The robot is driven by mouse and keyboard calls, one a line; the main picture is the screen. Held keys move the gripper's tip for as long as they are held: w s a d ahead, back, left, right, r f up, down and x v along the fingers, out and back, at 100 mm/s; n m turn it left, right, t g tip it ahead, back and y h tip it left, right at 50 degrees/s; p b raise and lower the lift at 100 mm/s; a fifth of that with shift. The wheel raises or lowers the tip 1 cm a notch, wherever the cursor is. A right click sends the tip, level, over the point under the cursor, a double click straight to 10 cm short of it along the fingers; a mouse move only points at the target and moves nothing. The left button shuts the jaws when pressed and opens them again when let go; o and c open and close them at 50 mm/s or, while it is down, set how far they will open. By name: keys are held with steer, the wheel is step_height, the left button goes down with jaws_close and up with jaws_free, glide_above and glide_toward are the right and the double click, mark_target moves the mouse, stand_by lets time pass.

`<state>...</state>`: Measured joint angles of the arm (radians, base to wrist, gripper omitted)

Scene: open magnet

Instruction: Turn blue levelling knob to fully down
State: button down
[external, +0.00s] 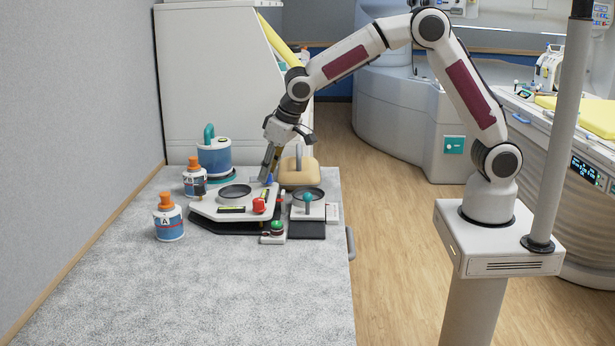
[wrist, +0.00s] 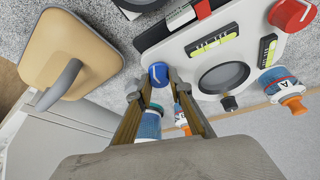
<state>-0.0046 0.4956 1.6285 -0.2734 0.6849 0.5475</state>
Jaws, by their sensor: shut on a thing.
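The blue levelling knob (external: 268,180) stands at the back corner of the white levelling platform (external: 212,207). It also shows in the wrist view (wrist: 158,75), where it has a white mark on its top. My gripper (external: 267,174) reaches down to it from above. In the wrist view, my gripper's two fingertips (wrist: 158,84) are on either side of the knob and shut on it. The platform carries a round dark plate (wrist: 222,78), two yellow-green bubble levels (wrist: 213,41) and a red knob (external: 259,205). The knob's base is partly hidden by the fingers.
A device with a teal knob (external: 307,198) stands right of the platform, a green button box (external: 276,229) in front. Orange-capped bottles (external: 169,219) and a blue-white container (external: 214,157) stand left and behind. A beige block with grey handle (wrist: 68,50) is nearby. The front table (external: 200,295) is clear.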

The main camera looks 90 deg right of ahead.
steer(key=shift+m, duration=0.6)
steer(key=shift+m+g+h, duration=0.3)
steer(key=shift+m+h, duration=0.1)
steer(key=c, duration=1.8)
jaws_free()
steer(key=shift+a, duration=0.1)
steer(key=shift+v, duration=3.75)
steer(key=shift+f+n, duration=0.1)
steer(key=shift+n, duration=0.2)
